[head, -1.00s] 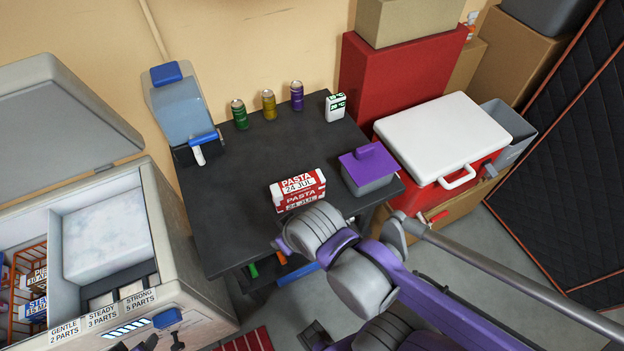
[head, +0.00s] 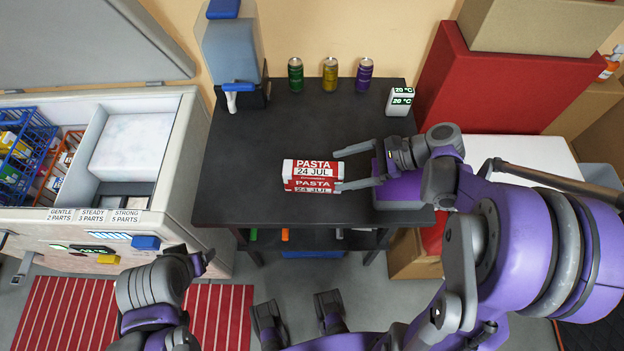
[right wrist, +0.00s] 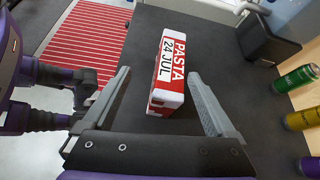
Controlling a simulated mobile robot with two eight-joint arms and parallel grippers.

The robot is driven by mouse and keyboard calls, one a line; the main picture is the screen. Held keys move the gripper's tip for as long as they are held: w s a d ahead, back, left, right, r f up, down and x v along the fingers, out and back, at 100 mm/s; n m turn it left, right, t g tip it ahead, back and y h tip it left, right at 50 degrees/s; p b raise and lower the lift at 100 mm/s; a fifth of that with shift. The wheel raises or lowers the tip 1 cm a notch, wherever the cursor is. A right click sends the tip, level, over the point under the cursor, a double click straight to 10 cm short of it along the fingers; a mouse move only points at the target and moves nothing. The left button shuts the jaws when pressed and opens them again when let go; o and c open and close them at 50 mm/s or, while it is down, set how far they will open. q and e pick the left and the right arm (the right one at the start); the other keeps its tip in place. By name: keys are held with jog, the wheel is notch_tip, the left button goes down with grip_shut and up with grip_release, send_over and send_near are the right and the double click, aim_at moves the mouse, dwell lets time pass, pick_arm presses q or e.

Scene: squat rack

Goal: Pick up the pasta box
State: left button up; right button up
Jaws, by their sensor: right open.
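The pasta box (head: 313,176) is a red and white carton marked "PASTA 24 JUL". It lies on the dark table (head: 290,125) near its front edge. My right gripper (head: 337,170) is open just right of the box, with its fingertips at the box's right end. In the right wrist view the box (right wrist: 168,75) lies between the two spread fingers of the right gripper (right wrist: 160,90), and no grip shows. My left arm is low at the lower left of the head view; its gripper (head: 203,262) is partly seen and its jaw state is unclear.
Green (head: 295,75), yellow (head: 330,75) and purple (head: 364,75) cans, a dispenser (head: 233,50) and a thermometer display (head: 401,100) stand at the back. An open freezer (head: 185,150) is left. The table's middle is clear.

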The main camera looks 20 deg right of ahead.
aim_at(318, 168)
jog(key=shift+w+a+f+m+y, duration=0.7)
jog(key=shift+w+a+f+m, duration=0.1)
jog(key=shift+w+a, duration=0.2)
jog(key=shift+w+d+f+x, duration=0.1)
jog(key=shift+w+x, duration=0.05)
jog(key=shift+x, duration=0.8)
jog(key=shift+w+d+f+x, duration=0.1)
jog(key=shift+w+x, duration=0.05)
jog(key=shift+x, duration=0.85)
jog(key=shift+w+d+f+x, duration=0.1)
jog(key=shift+w+x, duration=0.05)
jog(key=shift+x, duration=0.8)
grip_shut()
jog(key=shift+r, duration=0.1)
